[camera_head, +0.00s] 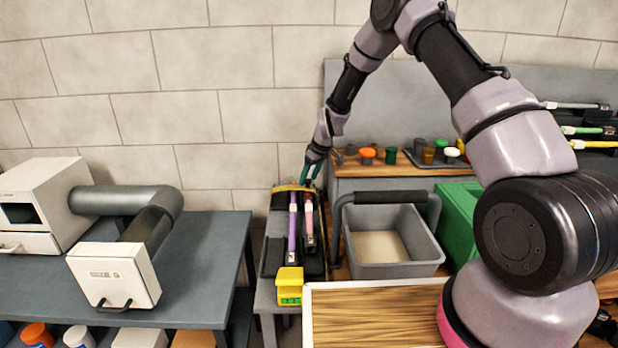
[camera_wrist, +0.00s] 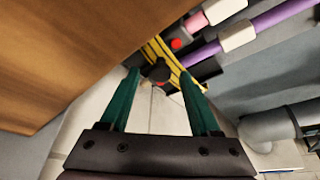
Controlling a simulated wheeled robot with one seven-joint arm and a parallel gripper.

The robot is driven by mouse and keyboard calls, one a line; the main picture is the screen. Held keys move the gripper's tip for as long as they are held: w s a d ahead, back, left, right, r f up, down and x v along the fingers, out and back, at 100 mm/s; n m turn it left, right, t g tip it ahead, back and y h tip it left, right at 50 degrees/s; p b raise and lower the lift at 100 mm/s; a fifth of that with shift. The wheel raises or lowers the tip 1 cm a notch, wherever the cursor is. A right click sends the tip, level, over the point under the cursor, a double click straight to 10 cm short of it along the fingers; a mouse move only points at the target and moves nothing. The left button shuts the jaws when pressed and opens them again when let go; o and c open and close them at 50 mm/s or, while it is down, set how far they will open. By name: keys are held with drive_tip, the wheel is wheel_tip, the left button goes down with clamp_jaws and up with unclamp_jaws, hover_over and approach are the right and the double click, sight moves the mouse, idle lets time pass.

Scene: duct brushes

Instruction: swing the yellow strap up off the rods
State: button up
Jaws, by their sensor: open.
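The yellow strap (camera_head: 283,188) lies across the far end of a black case (camera_head: 272,262) holding a purple rod (camera_head: 292,228) and a pink rod (camera_head: 308,213). My gripper (camera_head: 313,170), with teal fingers, is open at the strap's right end. In the wrist view, the strap (camera_wrist: 160,50) runs between my open fingertips (camera_wrist: 160,75), with a dark round knob (camera_wrist: 158,72) by it. I cannot tell whether the fingers touch either. The purple rod (camera_wrist: 275,20) and pink rod (camera_wrist: 222,9) show at upper right there, with a red spot near the strap.
A grey bin (camera_head: 395,262) with a dark handle stands right of the case. A wooden bench (camera_head: 375,184) with small jars rises behind it, close to my gripper. A yellow box (camera_head: 289,280) sits at the case's near end. A grey duct (camera_head: 150,208) is on the left table.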

drive_tip(key=shift+f, duration=0.1)
clamp_jaws()
idle(1.4)
